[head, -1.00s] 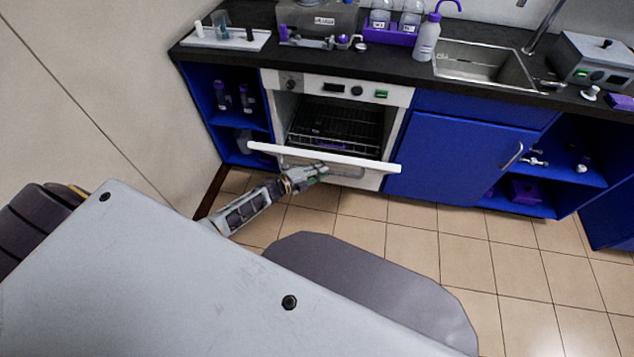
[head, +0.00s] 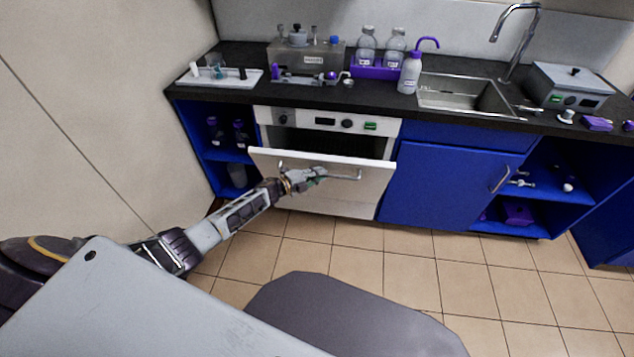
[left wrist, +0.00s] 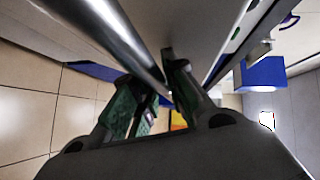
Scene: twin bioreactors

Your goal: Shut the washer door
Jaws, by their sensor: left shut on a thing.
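The white washer door (head: 345,190) is tilted out at the top, partly open, with a dark gap above its upper edge. The white washer (head: 298,119) stands under the counter, its control panel above the gap. The door has a metal bar handle (head: 345,177) across its front. My left gripper (head: 318,176) is at the left part of the handle, shut on it. In the left wrist view the handle (left wrist: 125,40) runs to the green-padded fingers (left wrist: 153,95), beside the door's face. My right gripper is not in view.
A blue cabinet (head: 440,185) stands right of the washer, and an open blue shelf (head: 226,152) stands left. The dark counter (head: 385,102) above carries bottles, a tray and a sink (head: 463,95). The tiled floor (head: 400,265) in front is clear.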

